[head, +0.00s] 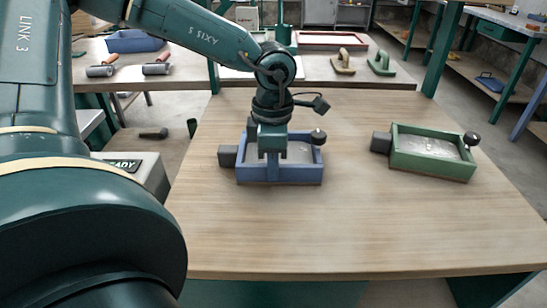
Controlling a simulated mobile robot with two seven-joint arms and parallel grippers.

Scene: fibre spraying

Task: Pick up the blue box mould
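The blue box mould (306,174) stands on the wooden table, left of the table's middle, with grey material inside. A dark block sticks out from its left side and a dark round knob stands at its right rim. My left gripper (272,156) points down at the mould, in front of its inside and near its front wall. Its fingers overlap the mould in the picture, so I cannot tell whether they touch or grip it. My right gripper is not in view.
A green box mould (430,153) with a dark knob stands to the right on the same table (380,230). A back bench holds rollers (100,71), a blue tray (134,41) and trowels (382,64).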

